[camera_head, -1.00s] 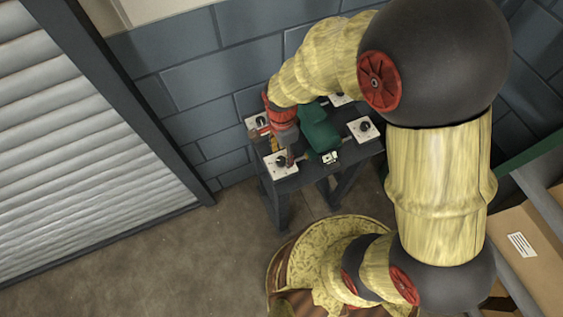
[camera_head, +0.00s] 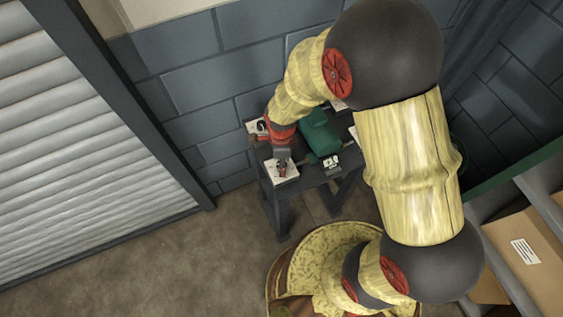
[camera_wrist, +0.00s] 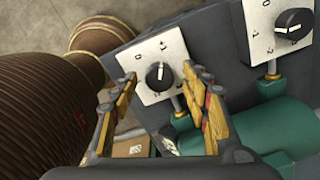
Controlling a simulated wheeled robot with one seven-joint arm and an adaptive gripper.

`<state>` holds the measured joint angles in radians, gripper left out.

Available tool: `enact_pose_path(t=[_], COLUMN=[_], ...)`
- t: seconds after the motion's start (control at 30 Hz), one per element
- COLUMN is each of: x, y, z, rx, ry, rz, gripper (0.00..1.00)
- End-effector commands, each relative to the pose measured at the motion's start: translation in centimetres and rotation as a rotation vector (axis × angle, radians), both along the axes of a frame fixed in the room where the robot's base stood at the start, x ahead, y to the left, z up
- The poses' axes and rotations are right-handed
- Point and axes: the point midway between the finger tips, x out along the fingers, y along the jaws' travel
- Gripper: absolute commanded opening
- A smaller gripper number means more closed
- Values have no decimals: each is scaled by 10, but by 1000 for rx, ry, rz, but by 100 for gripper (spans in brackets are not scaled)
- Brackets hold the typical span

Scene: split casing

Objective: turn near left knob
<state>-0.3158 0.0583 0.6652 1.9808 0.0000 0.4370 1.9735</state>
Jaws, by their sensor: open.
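The near left knob is a round black knob with a white pointer line on a white square plate (camera_head: 283,177). In the wrist view the knob (camera_wrist: 158,76) sits between my two fingertips, its pointer directed roughly up the picture near a "+1" mark. My gripper (camera_wrist: 160,82) is open, with its yellow-and-dark fingers on either side of the knob. I cannot tell whether they touch it. In the head view my gripper (camera_head: 282,163) is over the near left plate and hides the knob.
The dark table (camera_head: 312,178) also carries a green rounded casing (camera_head: 320,135) and other knob plates. A second black knob (camera_wrist: 294,21) shows at the upper right of the wrist view. A grey brick wall (camera_head: 205,80) is behind; a cardboard box (camera_head: 522,250) is at right.

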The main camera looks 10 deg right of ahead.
Motion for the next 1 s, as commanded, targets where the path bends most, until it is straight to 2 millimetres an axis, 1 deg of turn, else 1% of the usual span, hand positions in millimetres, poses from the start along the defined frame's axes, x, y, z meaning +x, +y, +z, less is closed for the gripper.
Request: enact_pose_path(t=[0.1,0.3,1.0], x=[0,0,0], y=[0,0,0], z=[-3,-3,-3], rx=[0,0,0], ry=[0,0,0], rz=[0,0,1], gripper=[47,47,7])
